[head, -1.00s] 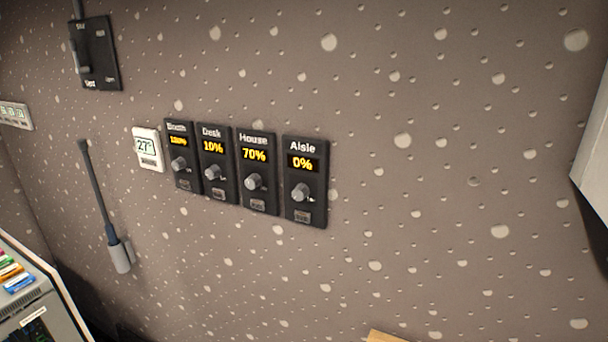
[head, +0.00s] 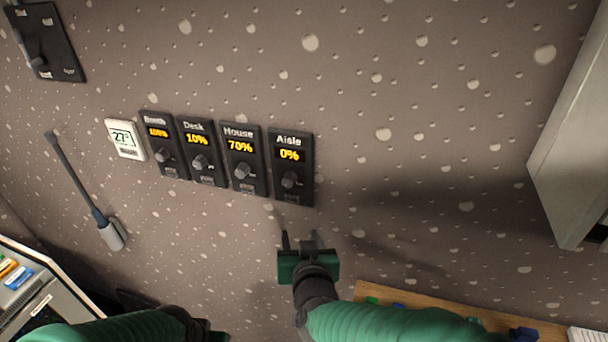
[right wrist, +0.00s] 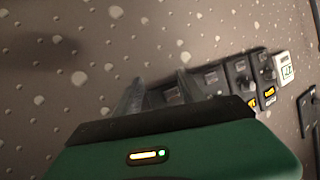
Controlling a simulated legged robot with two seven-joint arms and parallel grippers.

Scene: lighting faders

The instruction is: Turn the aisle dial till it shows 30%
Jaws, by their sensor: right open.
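The Aisle panel (head: 292,168) is the rightmost of the wall panels and reads 0%. Its grey dial (head: 289,180) sits below the display. My right gripper (head: 301,237) is open and empty, a little below the Aisle panel in the head view. In the right wrist view its two fingers (right wrist: 158,92) point toward the row of panels, and the Aisle panel is largely hidden behind the gripper. My left arm shows at the bottom left of the head view; its gripper (head: 216,337) is mostly cut off by the lower edge.
The House panel (head: 241,159) reads 70% and the Desk panel (head: 203,152) 10%, close left of Aisle. A white thermostat (head: 125,139) hangs further left. A grey cabinet (head: 570,150) juts out at right. A wooden surface (head: 345,291) lies below. Wall right of Aisle is bare.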

